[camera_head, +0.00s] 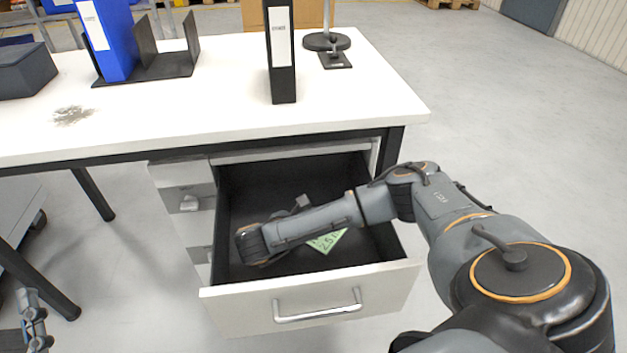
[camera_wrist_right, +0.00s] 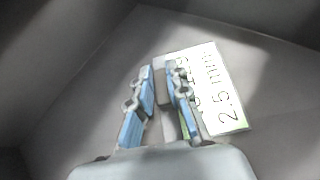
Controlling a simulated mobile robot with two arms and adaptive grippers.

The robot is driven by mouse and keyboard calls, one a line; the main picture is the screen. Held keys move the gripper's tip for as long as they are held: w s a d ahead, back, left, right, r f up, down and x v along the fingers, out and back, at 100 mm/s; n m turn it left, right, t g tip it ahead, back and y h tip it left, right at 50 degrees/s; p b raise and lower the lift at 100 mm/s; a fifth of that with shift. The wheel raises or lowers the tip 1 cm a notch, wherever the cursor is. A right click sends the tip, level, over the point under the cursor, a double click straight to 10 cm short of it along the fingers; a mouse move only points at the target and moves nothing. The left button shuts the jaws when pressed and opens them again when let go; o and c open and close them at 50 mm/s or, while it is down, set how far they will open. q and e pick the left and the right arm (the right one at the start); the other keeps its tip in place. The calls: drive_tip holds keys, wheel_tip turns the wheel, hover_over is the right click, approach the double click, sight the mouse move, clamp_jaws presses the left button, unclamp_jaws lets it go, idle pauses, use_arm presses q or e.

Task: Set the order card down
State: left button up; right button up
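The order card (camera_head: 328,243) is pale green with dark print and shows inside the open drawer (camera_head: 215,296), partly hidden by my right arm. In the right wrist view the card (camera_wrist_right: 222,95) reads "2.5 mm" and appears to lie on the drawer floor. My right gripper (camera_wrist_right: 160,88) is down in the drawer, its blue-padded fingers parted with a gap between them. The right finger overlaps the card's left part; I see no grip on it. My left gripper (camera_head: 34,318) is only partly visible at the lower left, away from the drawer.
The white table (camera_head: 190,118) stands above the drawer. On it are a black binder (camera_head: 282,55), a blue binder (camera_head: 108,40) in a black rack, a dark box (camera_head: 24,72) and a black stand base (camera_head: 326,41). The drawer's walls surround my right gripper.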

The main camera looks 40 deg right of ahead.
drive_tip(key=o, duration=0.4)
drive_tip(key=shift+p+v, duration=0.8)
drive_tip(key=shift+p, duration=0.3)
use_arm(q)
wheel_tip(320, 180, down, 15)
drive_tip(key=a+g+y+p, duration=0.2)
drive_tip(key=g+y, duration=0.1)
drive_tip(key=g, duration=0.7)
use_arm(e)
drive_tip(key=shift+s+a+r, duration=0.15)
drive_tip(key=shift+a+r, duration=0.25)
drive_tip(key=shift+a, duration=0.1)
drive_tip(key=shift+p+v, duration=2.15)
use_arm(q)
drive_tip(key=s+a+f+g+y, duration=0.1)
drive_tip(key=s+f+g, duration=0.1)
drive_tip(key=s, duration=0.3)
drive_tip(key=s+a+f+g+y, duration=0.1)
drive_tip(key=s+a+f+g, duration=0.1)
drive_tip(key=s+f+g, duration=0.1)
drive_tip(key=s+a+f+n+g+y, duration=0.1)
drive_tip(key=s+a+f+g, duration=0.1)
drive_tip(key=s+g, duration=0.2)
drive_tip(key=shift+s+a+f, duration=0.25)
drive_tip(key=shift+s+f, duration=0.1)
drive_tip(key=shift+s, duration=1.15)
use_arm(e)
drive_tip(key=shift+a, duration=0.15)
